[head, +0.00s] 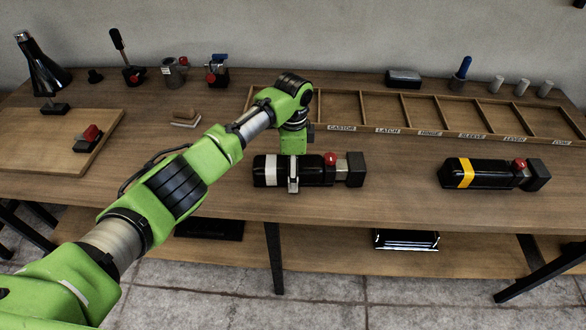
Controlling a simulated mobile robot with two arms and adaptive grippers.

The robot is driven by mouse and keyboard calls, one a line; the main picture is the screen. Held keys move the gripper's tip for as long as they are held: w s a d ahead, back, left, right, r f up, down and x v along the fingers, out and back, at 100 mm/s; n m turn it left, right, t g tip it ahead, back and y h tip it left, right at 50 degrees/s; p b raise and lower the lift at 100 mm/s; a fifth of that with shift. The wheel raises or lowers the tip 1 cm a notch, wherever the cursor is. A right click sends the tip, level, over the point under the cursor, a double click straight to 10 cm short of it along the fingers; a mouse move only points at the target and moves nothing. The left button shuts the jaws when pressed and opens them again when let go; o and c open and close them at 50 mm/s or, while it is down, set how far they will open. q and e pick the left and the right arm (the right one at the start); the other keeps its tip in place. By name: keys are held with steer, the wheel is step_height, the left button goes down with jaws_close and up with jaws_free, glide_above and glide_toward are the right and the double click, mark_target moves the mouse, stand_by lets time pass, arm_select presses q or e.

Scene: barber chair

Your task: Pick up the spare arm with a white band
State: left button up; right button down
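The spare arm with a white band (318,171) is a black padded bar lying on the wooden workbench. It has a white band near its left end, a red knob and a dark square block at its right end. My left gripper (293,178) points down from above at the bar, just right of the white band. A pale finger shows across the bar's near side; the far finger is hidden, so I cannot tell whether it is closed on the bar. The bar appears to rest on the bench. My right gripper is out of view.
A similar black bar with a yellow band (465,173) lies to the right. A labelled, divided wooden tray (440,130) runs behind. A wooden board (50,140) with a red-knobbed part lies left. The bench between the two bars is clear.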

arm_select(q)
steer(key=c, duration=1.5)
steer(key=shift+r, duration=0.1)
steer(key=c, duration=0.4)
steer(key=shift+c, duration=0.2)
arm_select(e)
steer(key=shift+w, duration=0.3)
